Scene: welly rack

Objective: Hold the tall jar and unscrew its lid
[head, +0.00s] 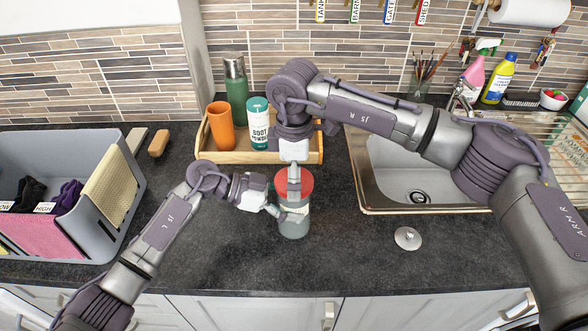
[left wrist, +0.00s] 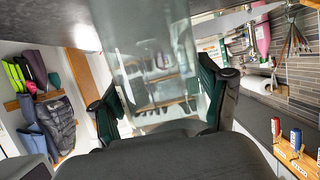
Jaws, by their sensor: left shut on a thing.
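The tall jar (head: 294,228) stands on the dark counter, upright, with a red lid (head: 307,182) on top. Its body looks clear and greyish. My left gripper (head: 279,211) is shut on the jar's side from the left. In the left wrist view the see-through jar (left wrist: 155,70) stands between the two dark green finger pads of my left gripper (left wrist: 160,100). My right gripper (head: 294,178) points straight down over the lid and hides part of it. I cannot tell whether its fingers grip the lid or how far apart they are.
A wooden tray (head: 212,157) behind holds an orange cup (head: 220,128), a green flask (head: 236,90) and a boot powder tin (head: 259,125). A sink (head: 398,170) lies right, with a metal stopper (head: 408,238) before it. A grey divided bin (head: 100,225) stands left.

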